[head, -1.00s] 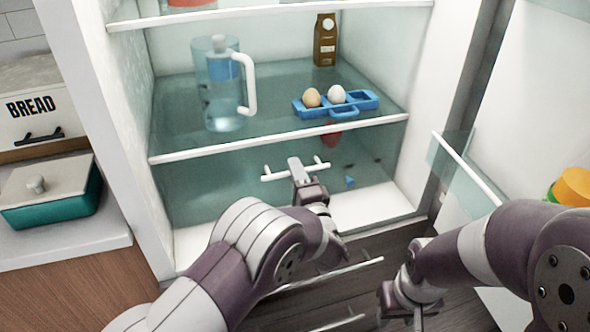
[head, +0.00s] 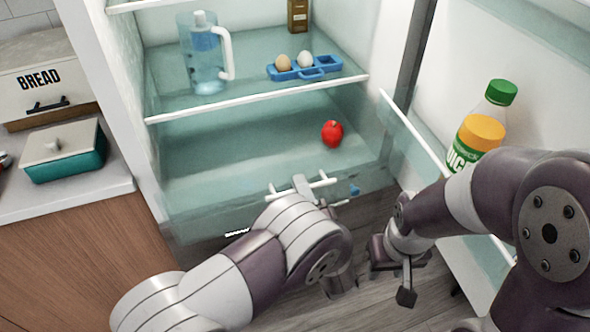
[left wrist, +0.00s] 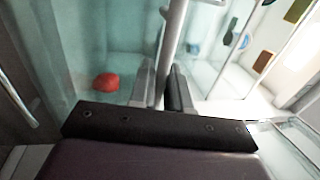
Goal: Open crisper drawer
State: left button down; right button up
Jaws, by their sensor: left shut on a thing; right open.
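The crisper drawer (head: 240,150) is a clear teal box at the bottom of the fridge. It stands pulled out, and its interior shows from above. A red fruit or vegetable (head: 332,134) lies in it and also shows in the left wrist view (left wrist: 105,82). My left gripper (head: 304,188) is shut on the white drawer handle (head: 325,183) at the drawer's front. The handle runs between the fingers in the left wrist view (left wrist: 174,40). My right gripper (head: 405,275) is open and empty, low in front of the open fridge door.
The shelf above holds a pitcher (head: 206,60) and a blue egg tray (head: 322,68) with two eggs. The fridge door at right has a clear bin and a juice bottle (head: 480,132). A counter with a teal dish (head: 65,160) and bread box (head: 40,88) is at left.

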pick_arm(q)
jog(key=shift+r+v, duration=0.2)
jog(key=shift+v, duration=1)
pick_arm(e)
jog(key=shift+s+d+r, duration=0.1)
jog(key=shift+s+r, duration=0.25)
jog(key=shift+s, duration=0.05)
pick_arm(q)
jog(key=c, duration=1.3)
grip_release()
jog(key=v, duration=0.7)
jog(key=shift+s+d+f, duration=0.1)
jog(key=shift+s+d, duration=0.05)
jog(key=shift+s, duration=0.05)
pick_arm(e)
jog(key=shift+f, duration=0.2)
